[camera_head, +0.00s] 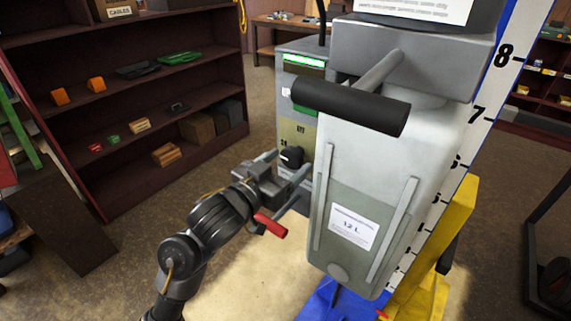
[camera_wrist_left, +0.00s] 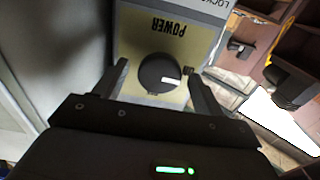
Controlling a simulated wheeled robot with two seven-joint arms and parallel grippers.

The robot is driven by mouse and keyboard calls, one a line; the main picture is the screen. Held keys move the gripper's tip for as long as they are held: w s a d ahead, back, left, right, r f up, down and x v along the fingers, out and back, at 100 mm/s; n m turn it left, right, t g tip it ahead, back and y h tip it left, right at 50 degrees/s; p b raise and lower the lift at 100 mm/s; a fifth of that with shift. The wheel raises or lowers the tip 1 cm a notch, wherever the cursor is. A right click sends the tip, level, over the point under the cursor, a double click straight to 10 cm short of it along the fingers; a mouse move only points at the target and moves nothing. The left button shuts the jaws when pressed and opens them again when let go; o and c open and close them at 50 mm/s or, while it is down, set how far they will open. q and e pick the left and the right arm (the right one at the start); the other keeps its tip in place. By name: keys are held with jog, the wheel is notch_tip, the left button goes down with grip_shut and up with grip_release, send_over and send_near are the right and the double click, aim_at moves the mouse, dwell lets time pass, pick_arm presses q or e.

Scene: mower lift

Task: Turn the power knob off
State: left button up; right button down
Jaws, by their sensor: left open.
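The black round power knob (camera_wrist_left: 160,73) sits on a yellowish panel under an upside-down POWER label (camera_wrist_left: 169,27) in the wrist view. A white mark shows on its lower right part. In the head view the knob (camera_head: 291,157) is on the lower front of the grey control box (camera_head: 297,100). My left gripper (camera_head: 285,166) is at the knob. In the wrist view its two open fingers (camera_wrist_left: 156,69) stand on either side of the knob, with a visible gap on both sides. The fingers do not appear to touch it. My right gripper is not in view.
A large grey tank (camera_head: 345,180) with a black bar handle (camera_head: 350,104) stands close to the right of the box. A red handle (camera_head: 270,225) sticks out below my left gripper. Shelves (camera_head: 150,85) stand at the left. Open floor lies between.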

pick_arm(q)
jog(key=c, duration=1)
jog(key=shift+o, duration=0.2)
jog(key=m, duration=0.4)
jog(key=shift+f+b, duration=0.1)
jog(key=shift+b, duration=0.3)
jog(key=m+b, duration=0.1)
jog(key=m, duration=0.3)
jog(key=shift+a+m+b, duration=0.1)
jog(key=shift+m+b, duration=0.2)
jog(key=m+b, duration=0.2)
jog(key=m, duration=0.3)
jog(key=shift+b, duration=0.3)
jog(key=shift+m+b, duration=0.95)
jog(key=shift+m, duration=1.25)
jog(key=shift+r, duration=0.2)
